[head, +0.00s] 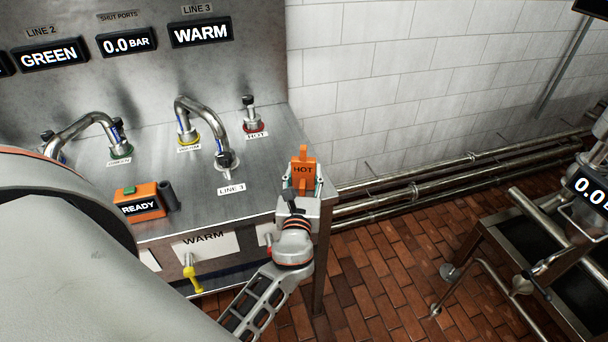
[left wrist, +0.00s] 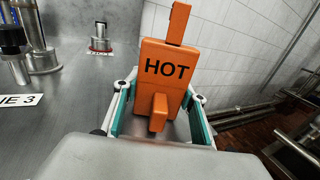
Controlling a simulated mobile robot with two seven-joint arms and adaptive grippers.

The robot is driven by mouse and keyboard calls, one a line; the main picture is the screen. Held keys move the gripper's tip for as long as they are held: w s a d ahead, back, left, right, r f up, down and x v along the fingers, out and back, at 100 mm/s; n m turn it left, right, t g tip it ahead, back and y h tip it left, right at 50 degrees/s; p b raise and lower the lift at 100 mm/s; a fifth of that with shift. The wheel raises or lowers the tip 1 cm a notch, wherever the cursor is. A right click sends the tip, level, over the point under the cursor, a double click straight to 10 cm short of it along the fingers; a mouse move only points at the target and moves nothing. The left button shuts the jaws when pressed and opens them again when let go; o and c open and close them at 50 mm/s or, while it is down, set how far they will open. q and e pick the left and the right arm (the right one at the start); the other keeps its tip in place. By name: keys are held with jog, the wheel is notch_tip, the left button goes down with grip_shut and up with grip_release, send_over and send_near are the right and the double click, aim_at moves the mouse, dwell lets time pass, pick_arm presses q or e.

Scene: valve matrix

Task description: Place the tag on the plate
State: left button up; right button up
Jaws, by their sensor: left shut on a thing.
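The tag is an orange block marked HOT (head: 303,170), with a narrow upright tab on top. My left gripper (head: 302,187) is shut on it and holds it upright at the right edge of the steel bench. In the left wrist view the tag (left wrist: 165,65) faces me between the two fingers of the left gripper (left wrist: 158,105), and a small orange knob juts from its lower front. A white plate marked WARM (head: 204,241) is on the bench's front face. Another white plate (head: 264,234) to its right is partly hidden by my left arm. My right gripper is out of view.
The steel bench (head: 185,218) carries bent pipes (head: 208,110), a HOT port (head: 250,118) and an orange READY box (head: 139,203). A yellow-handled tap (head: 192,275) juts from the front. Wall pipes (head: 400,190) run right of the bench above brick floor.

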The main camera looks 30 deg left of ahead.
aim_at(302, 190)
pick_arm(q)
jog(key=o, duration=0.8)
jog(key=shift+f, duration=0.15)
jog(key=o, duration=0.4)
jog(key=shift+r, duration=0.25)
jog(key=b+v, duration=0.1)
jog(key=v, duration=0.9)
jog(key=shift+s+d+f, duration=0.1)
jog(key=shift+s, duration=0.1)
jog(key=shift+v, duration=0.8)
